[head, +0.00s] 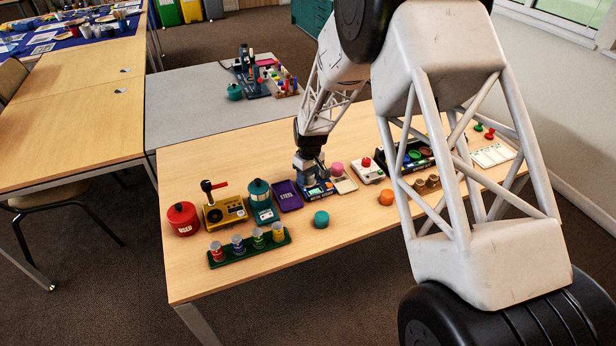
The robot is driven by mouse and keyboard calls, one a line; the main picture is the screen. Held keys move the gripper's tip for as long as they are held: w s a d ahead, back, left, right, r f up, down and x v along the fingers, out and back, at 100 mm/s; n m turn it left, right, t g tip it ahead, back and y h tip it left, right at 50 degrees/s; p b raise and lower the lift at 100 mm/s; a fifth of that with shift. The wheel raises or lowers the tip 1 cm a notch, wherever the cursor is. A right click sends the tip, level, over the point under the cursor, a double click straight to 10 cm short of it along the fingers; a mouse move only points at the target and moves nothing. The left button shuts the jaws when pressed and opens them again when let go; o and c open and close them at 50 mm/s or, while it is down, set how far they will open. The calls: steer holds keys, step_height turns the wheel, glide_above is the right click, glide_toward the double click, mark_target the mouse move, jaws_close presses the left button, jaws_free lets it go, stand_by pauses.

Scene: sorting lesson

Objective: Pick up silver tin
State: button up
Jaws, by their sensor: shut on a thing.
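My gripper (311,176) is low over the middle of the wooden table, just above a dark blue device (318,190) with a small display. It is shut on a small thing. I take this thing to be the silver tin, but the fingers mostly hide it and it is too small to make out clearly. I cannot tell whether it touches the device. No other silver tin shows plainly on the table.
Left of my gripper are a purple tray (288,196), a teal lantern (261,201), a yellow device (225,211), a red pot (183,218) and a green rack (250,250) of small jars. A teal puck (321,218) lies in front. My arm hides part of the right side.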

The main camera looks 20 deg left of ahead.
steer(key=shift+r, duration=0.1)
steer(key=shift+r, duration=0.75)
step_height(320, 180, up, 2)
steer(key=shift+r, duration=0.1)
steer(key=s+d, duration=0.3)
steer(key=s, duration=0.1)
steer(key=s+d, duration=0.3)
steer(key=s, duration=0.1)
steer(key=s+d+r, duration=0.1)
steer(key=s+d, duration=0.2)
steer(key=s, duration=0.2)
steer(key=shift+d, duration=0.1)
steer(key=shift+s, duration=0.1)
steer(key=a+n, duration=0.1)
steer(key=s+a+n, duration=0.1)
steer(key=n, duration=0.2)
steer(key=shift+s+a+f, duration=0.25)
steer(key=shift+s+a, duration=0.1)
steer(key=shift+a, duration=0.05)
steer(key=a+n, duration=0.1)
steer(key=s+a+n, duration=0.1)
steer(key=n, duration=0.1)
steer(key=s+a+n, duration=0.1)
steer(key=n, duration=0.1)
steer(key=shift+f+y, duration=0.3)
steer(key=shift+f, duration=0.05)
steer(key=shift+s, duration=0.1)
